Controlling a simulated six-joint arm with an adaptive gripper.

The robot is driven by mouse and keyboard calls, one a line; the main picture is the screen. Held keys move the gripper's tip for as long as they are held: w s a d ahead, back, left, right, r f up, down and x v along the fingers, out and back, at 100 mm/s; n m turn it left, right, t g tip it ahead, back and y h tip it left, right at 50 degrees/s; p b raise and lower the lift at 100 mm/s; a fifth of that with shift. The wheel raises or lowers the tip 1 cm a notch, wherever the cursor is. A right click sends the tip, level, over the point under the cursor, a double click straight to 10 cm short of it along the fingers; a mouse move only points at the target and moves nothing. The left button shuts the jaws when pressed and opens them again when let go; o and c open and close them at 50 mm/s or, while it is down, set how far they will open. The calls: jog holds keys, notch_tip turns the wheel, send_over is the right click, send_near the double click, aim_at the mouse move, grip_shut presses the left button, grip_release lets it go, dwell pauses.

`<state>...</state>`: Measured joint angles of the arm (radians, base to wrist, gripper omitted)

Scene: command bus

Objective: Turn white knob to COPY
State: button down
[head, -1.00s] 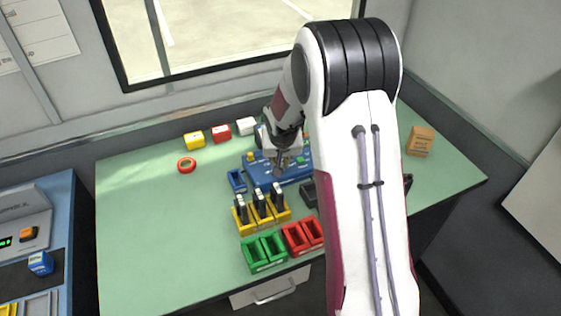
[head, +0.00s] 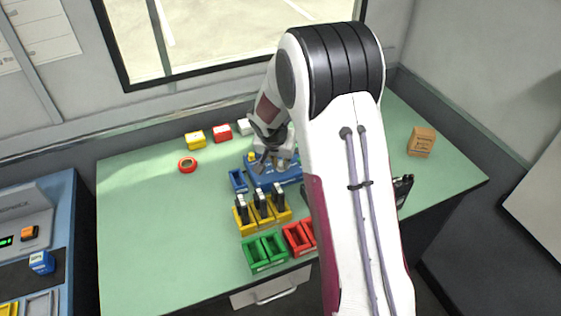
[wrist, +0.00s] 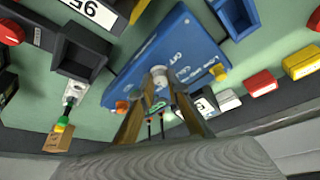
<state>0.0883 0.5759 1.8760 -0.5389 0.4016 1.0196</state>
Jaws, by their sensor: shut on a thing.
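The blue control box (head: 281,181) sits on the green table, partly hidden by my arm in the head view. In the wrist view its blue face (wrist: 185,35) carries printed lettering, too blurred to read fully. The white knob (wrist: 158,72) stands on that face, between the tips of my gripper (wrist: 160,82). My gripper is shut on the knob. In the head view my gripper (head: 268,163) is down at the box, and the knob cannot be made out there. I cannot tell which marking the knob points to.
Yellow holders (head: 262,215) with black items stand in front of the box. Green bins (head: 264,252) and red bins (head: 298,238) are nearer the front edge. A red tape roll (head: 187,164) lies left. A cardboard box (head: 421,142) stands right. The table's left side is clear.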

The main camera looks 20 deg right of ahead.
jog(key=shift+m+g, duration=0.3)
jog(key=shift+m, duration=0.2)
dwell(0.3)
jog(key=c, duration=2)
grip_release()
jog(key=shift+o, duration=0.2)
jog(key=shift+a+r, duration=0.1)
jog(key=shift+r, duration=0.05)
jog(key=shift+v, duration=0.85)
jog(key=v, duration=1)
jog(key=shift+s, duration=0.15)
